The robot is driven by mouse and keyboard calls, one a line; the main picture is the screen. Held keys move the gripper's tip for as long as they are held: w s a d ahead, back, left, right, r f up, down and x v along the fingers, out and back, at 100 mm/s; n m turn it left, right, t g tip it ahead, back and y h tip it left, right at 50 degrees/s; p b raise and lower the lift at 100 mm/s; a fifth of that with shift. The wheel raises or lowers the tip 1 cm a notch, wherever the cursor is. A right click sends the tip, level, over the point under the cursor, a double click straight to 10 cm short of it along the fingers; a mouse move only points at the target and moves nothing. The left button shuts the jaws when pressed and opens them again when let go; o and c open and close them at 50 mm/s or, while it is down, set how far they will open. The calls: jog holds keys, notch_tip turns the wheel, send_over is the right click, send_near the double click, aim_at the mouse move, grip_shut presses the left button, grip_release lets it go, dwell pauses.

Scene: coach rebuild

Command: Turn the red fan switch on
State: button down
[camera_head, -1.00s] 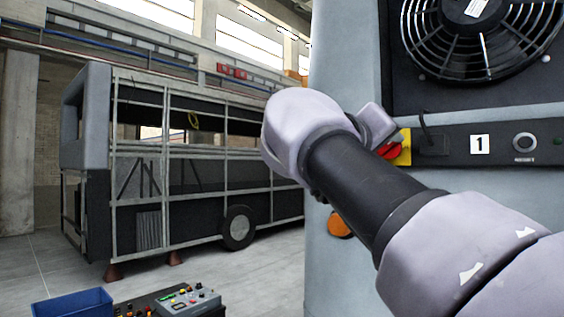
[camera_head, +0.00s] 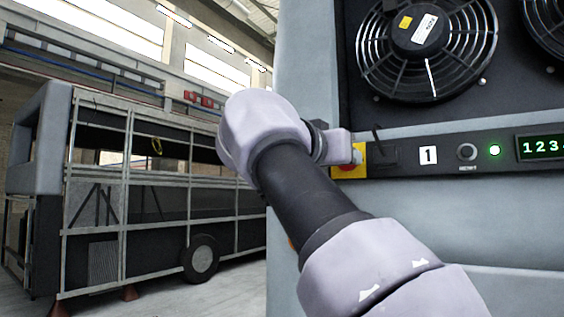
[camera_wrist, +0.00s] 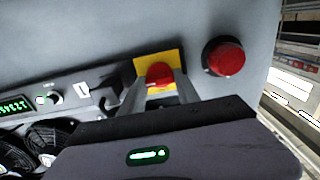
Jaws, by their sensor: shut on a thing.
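The red fan switch (camera_wrist: 158,74) is a red knob on a yellow plate (camera_wrist: 141,72). In the wrist view, my gripper (camera_wrist: 159,86) has its two fingers on either side of the knob and is shut on it. In the head view, the yellow plate (camera_head: 358,172) shows at the left end of the dark control strip, and my wrist hides most of the knob. A green lamp (camera_head: 494,150) on the strip is brightly lit; it also glows in the wrist view (camera_wrist: 41,100).
A larger round red button (camera_wrist: 224,57) stands out beside the plate in the wrist view. The strip also carries a "1" label (camera_head: 428,156), a round button (camera_head: 467,152) and a lit display (camera_head: 541,147). Fans (camera_head: 426,45) sit above. A bus frame (camera_head: 125,190) stands behind.

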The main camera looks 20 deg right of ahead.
jog(key=shift+f, duration=0.15)
dwell(0.3)
jog(key=c, duration=1.3)
grip_release()
jog(key=o, duration=0.4)
jog(key=shift+w+d, duration=0.2)
jog(key=shift+s+a, duration=0.1)
jog(key=shift+s, duration=0.05)
